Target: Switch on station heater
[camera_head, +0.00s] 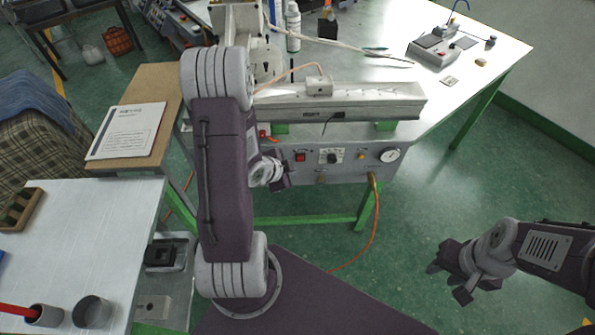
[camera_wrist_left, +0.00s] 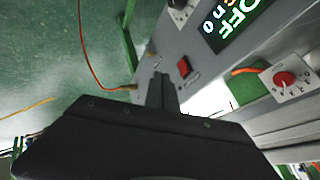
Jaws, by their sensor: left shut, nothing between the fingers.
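The station is a grey box with a control panel (camera_head: 345,172) on its front, under the white table. A red rocker switch (camera_head: 300,157) sits at the panel's left; it also shows in the left wrist view (camera_wrist_left: 183,67), just beyond the fingers. My left gripper (camera_head: 284,178) is shut and empty, close to the panel, below and left of the switch. Its closed fingertips show in the left wrist view (camera_wrist_left: 162,78), apart from the switch. My right gripper (camera_head: 446,282) is open and empty.
The left wrist view shows a display with green "OFF" lettering (camera_wrist_left: 238,18) and a red knob (camera_wrist_left: 285,79) on a white plate. An orange hose (camera_head: 376,220) hangs from the panel. A green table leg (camera_head: 367,206) stands below.

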